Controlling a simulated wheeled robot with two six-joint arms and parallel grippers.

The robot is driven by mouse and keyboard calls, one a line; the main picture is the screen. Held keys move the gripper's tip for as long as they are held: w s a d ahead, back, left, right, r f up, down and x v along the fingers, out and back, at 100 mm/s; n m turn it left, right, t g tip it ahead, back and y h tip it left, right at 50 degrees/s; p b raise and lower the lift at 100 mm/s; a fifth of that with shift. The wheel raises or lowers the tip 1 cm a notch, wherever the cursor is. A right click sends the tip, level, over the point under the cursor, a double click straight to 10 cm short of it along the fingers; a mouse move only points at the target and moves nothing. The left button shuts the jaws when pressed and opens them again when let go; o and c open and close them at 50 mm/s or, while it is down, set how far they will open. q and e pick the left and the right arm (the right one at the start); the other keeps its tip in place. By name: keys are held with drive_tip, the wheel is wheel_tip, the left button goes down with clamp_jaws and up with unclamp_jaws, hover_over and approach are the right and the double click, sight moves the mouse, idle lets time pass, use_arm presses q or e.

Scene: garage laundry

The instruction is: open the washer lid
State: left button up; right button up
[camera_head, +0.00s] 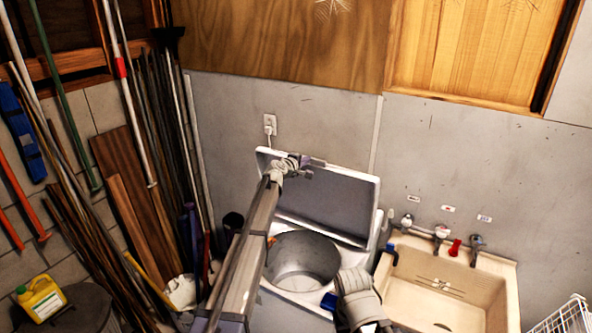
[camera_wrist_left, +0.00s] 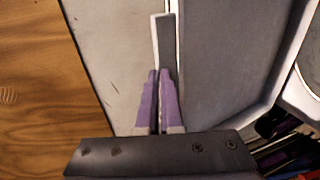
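The washer lid (camera_head: 327,197) is a grey panel with a white rim. It stands raised and tilted back toward the wall, with the round metal drum (camera_head: 302,258) of the washer (camera_head: 285,313) uncovered below. My left gripper (camera_head: 313,163) is at the lid's upper edge. In the left wrist view its purple fingers (camera_wrist_left: 158,100) are close together, beside the grey lid (camera_wrist_left: 235,60), with nothing clearly held between them. Contact with the lid is unclear. Part of my right arm shows at the washer's front right, but its fingers cannot be made out.
A beige utility sink (camera_head: 440,290) with taps stands right of the washer. Poles and boards lean on the left wall. A yellow jug (camera_head: 42,298) is at lower left, and a white wire basket (camera_head: 570,318) at lower right. A wall outlet (camera_head: 270,124) is behind the lid.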

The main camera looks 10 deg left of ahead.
use_arm(q)
drive_tip(key=shift+o, duration=1.4)
drive_tip(key=shift+w+a+f, duration=0.1)
drive_tip(key=shift+f, duration=0.35)
drive_tip(key=shift+o, duration=1.4)
drive_tip(key=shift+s+r, duration=0.15)
drive_tip(key=shift+s, duration=0.1)
drive_tip(key=shift+w, duration=0.1)
drive_tip(key=p+v, duration=0.2)
drive_tip(key=v, duration=0.6)
